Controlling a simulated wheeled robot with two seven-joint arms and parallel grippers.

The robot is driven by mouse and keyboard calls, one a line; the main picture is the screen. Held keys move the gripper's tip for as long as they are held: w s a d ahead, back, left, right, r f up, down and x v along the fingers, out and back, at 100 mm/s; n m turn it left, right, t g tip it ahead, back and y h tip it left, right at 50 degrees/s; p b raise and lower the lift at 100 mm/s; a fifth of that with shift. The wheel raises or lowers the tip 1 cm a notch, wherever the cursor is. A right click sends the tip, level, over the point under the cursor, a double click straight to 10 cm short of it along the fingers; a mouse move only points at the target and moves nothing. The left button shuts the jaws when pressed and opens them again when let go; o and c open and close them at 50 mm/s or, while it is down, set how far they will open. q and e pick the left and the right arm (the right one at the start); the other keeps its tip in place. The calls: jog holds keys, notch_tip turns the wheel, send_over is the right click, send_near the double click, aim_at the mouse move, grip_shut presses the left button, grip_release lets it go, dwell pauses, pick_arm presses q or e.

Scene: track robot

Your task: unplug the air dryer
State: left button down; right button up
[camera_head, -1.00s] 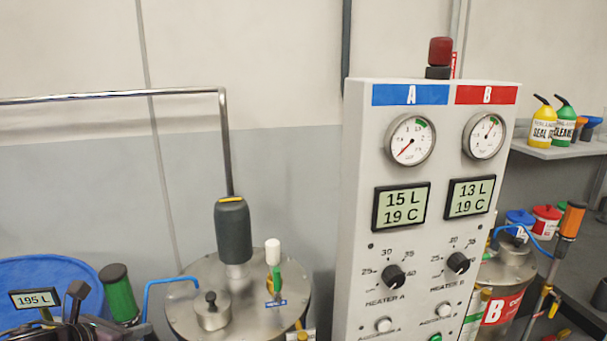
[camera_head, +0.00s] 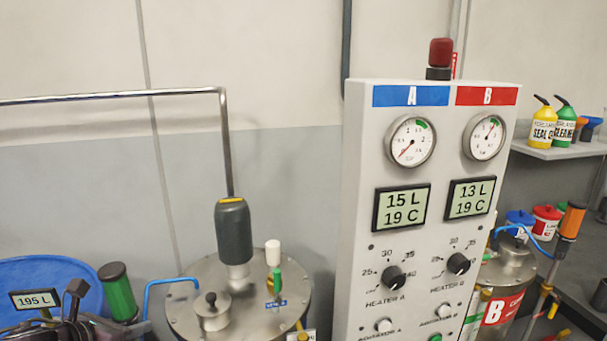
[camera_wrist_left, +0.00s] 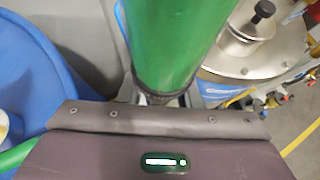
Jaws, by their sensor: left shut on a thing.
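The air dryer is a green cylinder with a dark cap (camera_head: 118,292) at the lower left of the head view, beside the blue drum. It fills the upper middle of the left wrist view (camera_wrist_left: 175,45), with a black collar at its near end. My left gripper (camera_wrist_left: 160,100) is shut on the air dryer around that collar, its fingers mostly hidden by the cylinder and the gripper body. In the head view only dark parts of my left arm show at the bottom left. The plug's connection is hidden. My right gripper is out of view.
A blue drum (camera_head: 50,272) with a 195 L display (camera_head: 35,298) stands at left. A steel tank A (camera_head: 190,310) with a dark motor (camera_head: 233,230) and blue hose (camera_head: 160,290) stands close right. The control panel (camera_head: 360,150) is further right.

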aim_at(113, 314)
pick_arm(q)
jog(key=shift+r, duration=0.2)
jog(key=shift+r+p, duration=1.15)
jog(key=shift+r, duration=0.7)
